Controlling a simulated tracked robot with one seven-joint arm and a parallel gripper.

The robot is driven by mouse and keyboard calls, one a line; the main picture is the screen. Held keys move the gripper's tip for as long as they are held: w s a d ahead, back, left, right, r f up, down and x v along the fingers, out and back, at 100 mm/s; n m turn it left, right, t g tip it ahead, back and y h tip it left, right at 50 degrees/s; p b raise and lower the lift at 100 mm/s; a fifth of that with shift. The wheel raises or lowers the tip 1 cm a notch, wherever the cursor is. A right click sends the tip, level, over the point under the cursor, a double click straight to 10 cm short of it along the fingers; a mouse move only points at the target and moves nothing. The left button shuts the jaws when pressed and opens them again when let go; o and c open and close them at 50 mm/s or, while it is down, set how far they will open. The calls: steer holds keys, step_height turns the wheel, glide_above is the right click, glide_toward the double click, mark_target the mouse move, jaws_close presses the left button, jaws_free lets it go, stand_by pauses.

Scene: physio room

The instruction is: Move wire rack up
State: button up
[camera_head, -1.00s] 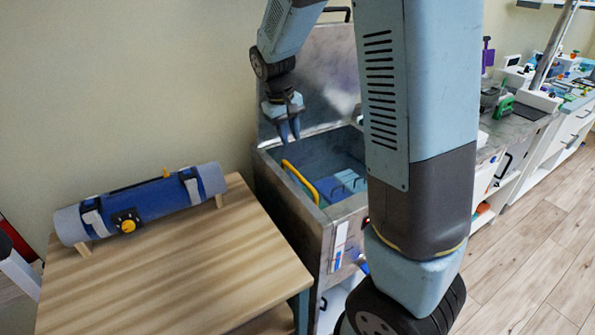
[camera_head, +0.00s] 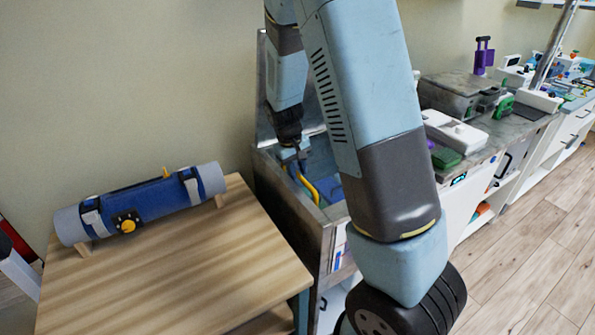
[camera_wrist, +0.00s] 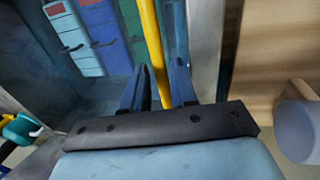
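The wire rack shows as a yellow bar (camera_wrist: 151,45), its handle, in the wrist view. In the head view the yellow handle (camera_head: 308,186) stands inside the open metal tank (camera_head: 285,203). My gripper (camera_wrist: 161,72) points down into the tank with one finger on each side of the yellow bar. The fingers are apart, with a gap showing beside the bar. Blue packs (camera_wrist: 80,38) with handles sit in the tank beside the bar. My arm hides much of the tank in the head view, and the rack's lower part is hidden.
A wooden table (camera_head: 190,270) stands left of the tank and bears a blue roll (camera_head: 150,205) on a stand. The tank's raised lid is behind my arm. A counter (camera_head: 500,130) with several devices runs to the right. The floor at right is clear.

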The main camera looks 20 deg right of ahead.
steer(key=shift+f, duration=0.35)
jaws_close()
stand_by(0.4)
